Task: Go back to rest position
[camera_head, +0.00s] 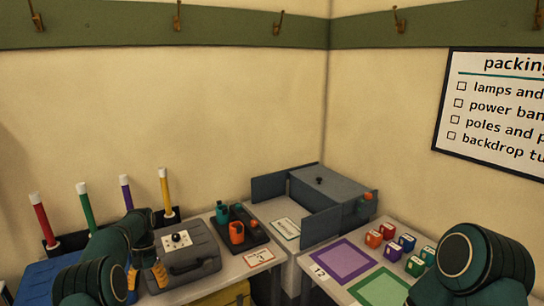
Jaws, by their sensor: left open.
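My left arm comes in from the lower left, and its gripper (150,276) points down with orange fingers in front of the left part of the grey case (190,256). The left gripper is open, and nothing shows between its fingers. Whether it touches the case cannot be told from this view. My right arm fills the lower right corner, with only rounded dark green links showing. The right gripper is outside the picture.
Coloured poles (84,210) stand behind my left arm. A dark tray (262,238) holds orange and teal cups. A grey-blue box (335,190) stands in the corner. Small coloured blocks (390,250) sit beside purple (342,262) and green (380,290) squares near my right arm.

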